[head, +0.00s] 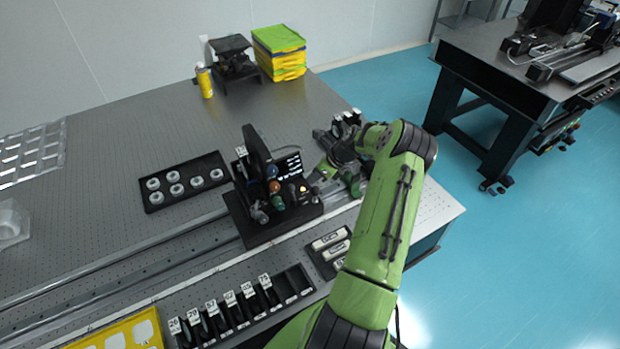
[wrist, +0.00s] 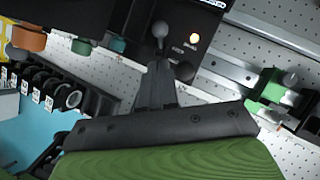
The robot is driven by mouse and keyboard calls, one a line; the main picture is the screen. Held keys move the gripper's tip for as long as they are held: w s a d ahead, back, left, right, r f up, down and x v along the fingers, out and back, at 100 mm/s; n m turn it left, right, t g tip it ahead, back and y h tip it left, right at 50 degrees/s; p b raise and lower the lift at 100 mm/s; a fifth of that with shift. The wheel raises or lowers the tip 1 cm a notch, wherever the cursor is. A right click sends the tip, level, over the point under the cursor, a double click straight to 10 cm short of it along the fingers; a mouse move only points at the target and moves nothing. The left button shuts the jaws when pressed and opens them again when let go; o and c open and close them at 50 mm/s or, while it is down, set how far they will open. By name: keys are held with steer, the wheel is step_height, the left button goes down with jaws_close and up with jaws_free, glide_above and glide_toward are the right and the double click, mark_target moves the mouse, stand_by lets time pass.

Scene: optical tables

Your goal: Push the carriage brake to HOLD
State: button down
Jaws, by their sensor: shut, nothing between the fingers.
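The black carriage (head: 262,229) sits on the rails in the head view, with a display and a lit amber lamp (head: 303,188) on its right side. In the wrist view its dark panel (wrist: 200,14) shows the same lamp (wrist: 194,38) and small labels too blurred to read. A grey round knob (wrist: 160,29), seemingly the brake lever's, shows just past my fingertips. My gripper (wrist: 158,44) is shut and empty, close to the knob; I cannot tell whether they touch. In the head view my gripper (head: 317,180) is at the carriage's right side, partly hidden by my arm.
A black tray (head: 187,193) with several white rings lies left of the carriage. A rack (head: 243,312) of numbered slots and a small box (head: 330,256) of pale blocks lie in front. Rails (head: 120,262) run leftward. A yellow bottle (head: 204,80) and stacked bins (head: 279,52) stand behind.

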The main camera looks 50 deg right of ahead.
steer(key=d+r, duration=0.3)
steer(key=r, duration=0.5)
steer(key=shift+d+b, duration=0.2)
steer(key=shift+b, duration=0.2)
steer(key=shift+f, duration=0.1)
steer(key=shift+s, duration=0.1)
